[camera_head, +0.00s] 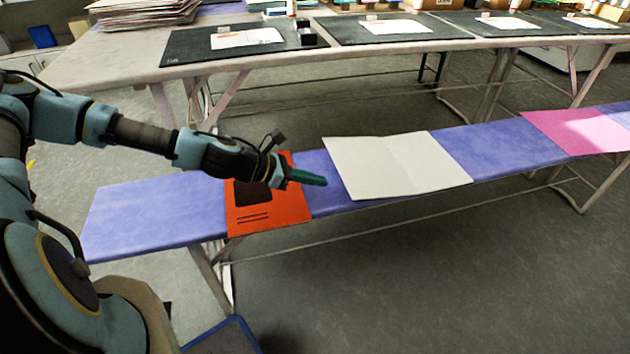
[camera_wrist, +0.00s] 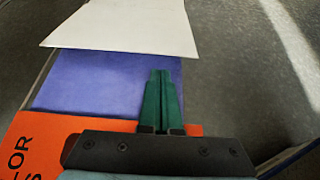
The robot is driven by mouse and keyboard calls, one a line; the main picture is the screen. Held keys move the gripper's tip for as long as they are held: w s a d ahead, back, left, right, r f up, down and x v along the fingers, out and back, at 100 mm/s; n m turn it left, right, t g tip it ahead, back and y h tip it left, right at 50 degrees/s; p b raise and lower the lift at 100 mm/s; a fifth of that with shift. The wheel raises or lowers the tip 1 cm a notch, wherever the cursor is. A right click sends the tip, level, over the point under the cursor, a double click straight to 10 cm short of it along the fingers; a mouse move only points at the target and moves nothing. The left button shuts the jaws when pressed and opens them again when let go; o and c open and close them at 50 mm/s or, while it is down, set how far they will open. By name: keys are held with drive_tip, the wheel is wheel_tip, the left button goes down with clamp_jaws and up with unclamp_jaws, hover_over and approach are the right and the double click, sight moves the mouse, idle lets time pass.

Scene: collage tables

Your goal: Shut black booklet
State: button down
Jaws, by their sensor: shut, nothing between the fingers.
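An open booklet (camera_head: 395,165) with blank white pages lies spread on the purple bench (camera_head: 150,212), a faint fold down its middle. Its cover faces down, and I cannot make out its colour. It also shows at the top of the wrist view (camera_wrist: 125,25). My gripper (camera_head: 324,181) has green fingers pressed together, empty, just left of the booklet's left edge and apart from it. The fingers also show in the wrist view (camera_wrist: 161,73), pointing toward the booklet over bare purple bench.
A closed orange booklet (camera_head: 270,215) with a dark patch lies under my wrist. A pink booklet (camera_head: 580,130) lies farther right on the bench, with bare bench between. Behind stands a table (camera_head: 130,62) with black mats (camera_head: 390,32) and papers.

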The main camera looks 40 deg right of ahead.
sight(338, 195)
drive_tip(key=x, duration=0.7)
drive_tip(key=shift+b, duration=0.3)
